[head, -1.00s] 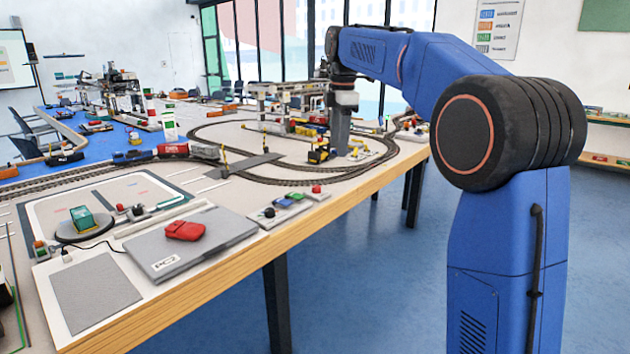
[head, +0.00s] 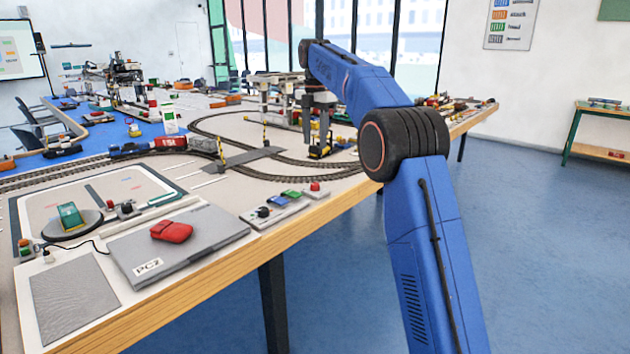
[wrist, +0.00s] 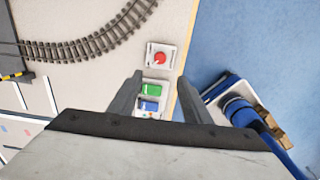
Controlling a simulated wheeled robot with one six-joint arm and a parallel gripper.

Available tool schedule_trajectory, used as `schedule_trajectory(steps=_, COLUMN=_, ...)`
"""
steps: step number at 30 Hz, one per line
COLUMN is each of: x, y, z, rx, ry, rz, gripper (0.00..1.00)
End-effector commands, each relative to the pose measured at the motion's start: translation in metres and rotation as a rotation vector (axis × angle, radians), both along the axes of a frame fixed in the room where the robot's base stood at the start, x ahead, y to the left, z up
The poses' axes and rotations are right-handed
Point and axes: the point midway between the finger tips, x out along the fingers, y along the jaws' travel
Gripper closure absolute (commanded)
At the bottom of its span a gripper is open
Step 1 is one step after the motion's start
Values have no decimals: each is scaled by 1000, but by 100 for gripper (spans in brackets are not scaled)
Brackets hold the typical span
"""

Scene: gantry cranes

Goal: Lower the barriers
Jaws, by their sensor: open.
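Two striped yellow-and-black barriers stand upright at the grey level crossing (head: 240,158), the near barrier (head: 221,150) on the left and the far barrier (head: 264,134) to its right. A control panel at the table's front edge carries a black knob (head: 263,212), a blue button (head: 278,200) and a green button (head: 291,194). A separate red button (head: 315,187) sits beside it. In the wrist view the green button (wrist: 152,89), blue button (wrist: 149,106) and red button (wrist: 159,58) lie below my gripper (wrist: 158,82). My gripper is open and empty, its fingers either side of the green button's line.
A grey laptop (head: 200,250) with a red pouch (head: 171,231) lies left of the panel. Train track (head: 225,170) curves behind it. A model crane (head: 285,95) stands farther back.

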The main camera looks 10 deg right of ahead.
Motion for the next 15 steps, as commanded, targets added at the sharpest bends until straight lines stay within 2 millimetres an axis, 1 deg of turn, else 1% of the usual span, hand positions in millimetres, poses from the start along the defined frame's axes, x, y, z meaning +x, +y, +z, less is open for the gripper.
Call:
schedule_trajectory(steps=3, x=-1, y=0, z=-21, rx=0, ry=4, rz=-1, gripper=56)
schedule_trajectory(steps=15, x=-1, y=0, z=-92, rx=0, ry=2, rz=-2, gripper=56)
